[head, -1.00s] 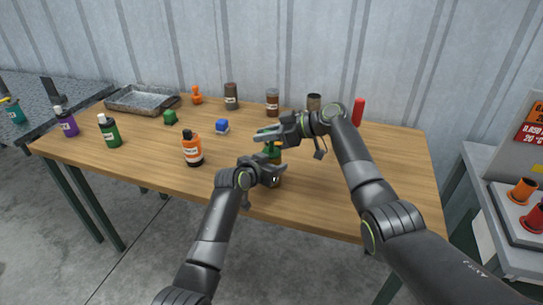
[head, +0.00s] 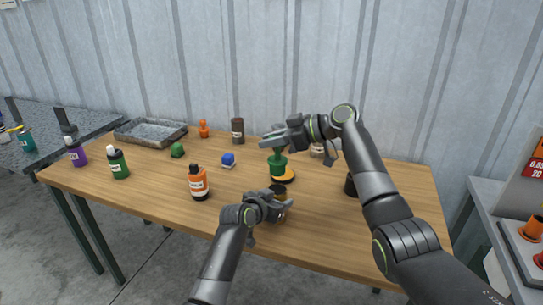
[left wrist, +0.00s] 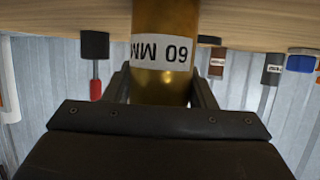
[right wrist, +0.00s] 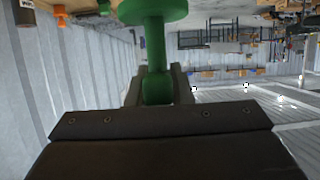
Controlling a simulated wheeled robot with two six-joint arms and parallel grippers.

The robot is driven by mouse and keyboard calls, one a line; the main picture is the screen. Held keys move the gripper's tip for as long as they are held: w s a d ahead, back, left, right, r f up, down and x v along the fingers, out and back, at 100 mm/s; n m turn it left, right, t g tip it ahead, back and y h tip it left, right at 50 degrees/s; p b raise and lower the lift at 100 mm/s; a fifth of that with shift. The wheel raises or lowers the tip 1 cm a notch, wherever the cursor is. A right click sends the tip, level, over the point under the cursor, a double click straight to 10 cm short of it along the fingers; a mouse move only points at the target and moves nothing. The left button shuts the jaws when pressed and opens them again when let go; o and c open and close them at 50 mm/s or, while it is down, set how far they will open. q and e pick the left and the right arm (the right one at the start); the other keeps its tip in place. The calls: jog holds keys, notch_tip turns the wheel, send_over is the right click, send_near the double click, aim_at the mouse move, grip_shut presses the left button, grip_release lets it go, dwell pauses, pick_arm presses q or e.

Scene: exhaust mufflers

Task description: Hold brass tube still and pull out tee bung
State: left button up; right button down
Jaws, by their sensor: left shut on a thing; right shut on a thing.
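The green tee bung (head: 277,165) is in my right gripper (head: 272,143), which is shut on its crossbar. The bung hangs stem down, and its wide green body also shows in the right wrist view (right wrist: 153,12). The brass tube (head: 279,195) stands below it near the table's front. My left gripper (head: 284,209) is shut around the tube from the front. In the left wrist view the brass tube (left wrist: 166,20) carries a white "60 MM" label between the fingers.
A metal tray (head: 150,132) is at the back left. The table's front right is clear.

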jog(key=shift+r, duration=0.45)
pick_arm(q)
jog(key=o, duration=1.1)
jog(key=shift+s, duration=0.1)
